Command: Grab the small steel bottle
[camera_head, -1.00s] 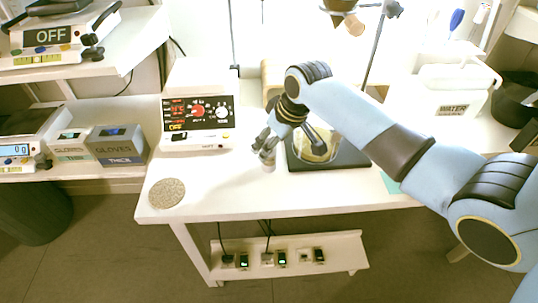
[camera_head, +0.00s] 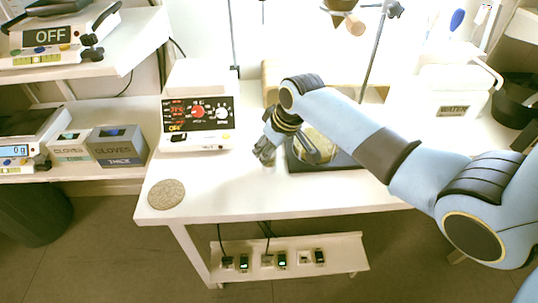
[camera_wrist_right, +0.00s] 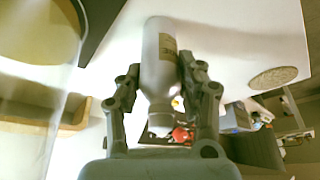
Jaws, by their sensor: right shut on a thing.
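In the right wrist view a small steel-grey bottle (camera_wrist_right: 157,62) with a tan label is between the two fingers of my right gripper (camera_wrist_right: 160,80). The fingers are shut on its sides. In the head view my right gripper (camera_head: 264,152) is over the white table, and it mostly hides the bottle. My left gripper is in neither view.
A control box with red readouts (camera_head: 198,122) stands left of my right gripper. A dark-based device (camera_head: 340,160) is close on its right, partly behind my arm. A round speckled coaster (camera_head: 166,194) lies at the front left. The table's front middle is clear.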

